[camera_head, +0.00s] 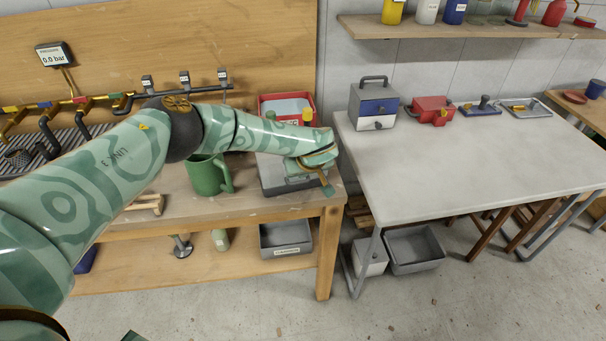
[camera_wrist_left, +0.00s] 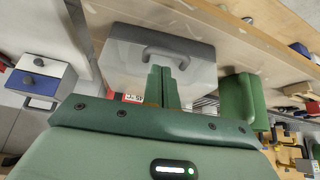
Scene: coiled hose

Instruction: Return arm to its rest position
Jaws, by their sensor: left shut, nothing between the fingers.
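My left arm, green with a wavy pattern, comes in from the left in the head view and reaches across the wooden workbench (camera_head: 245,207). My left gripper (camera_head: 327,188) is over the bench's right end, above a grey box (camera_head: 272,177). In the left wrist view the gripper's two fingers (camera_wrist_left: 161,72) lie together with nothing between them. They point at the grey box (camera_wrist_left: 125,55), whose lid has a handle, and overlap it in the picture. I cannot tell whether they touch it. My right gripper is not in view.
A green mug (camera_head: 207,178) stands on the bench, below my forearm in the picture. A red crate (camera_head: 264,100) is behind the wrist. A white table (camera_head: 480,155) to the right has a clear front and a blue-grey box (camera_head: 374,104) at its back left. A shelf (camera_head: 470,27) hangs above.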

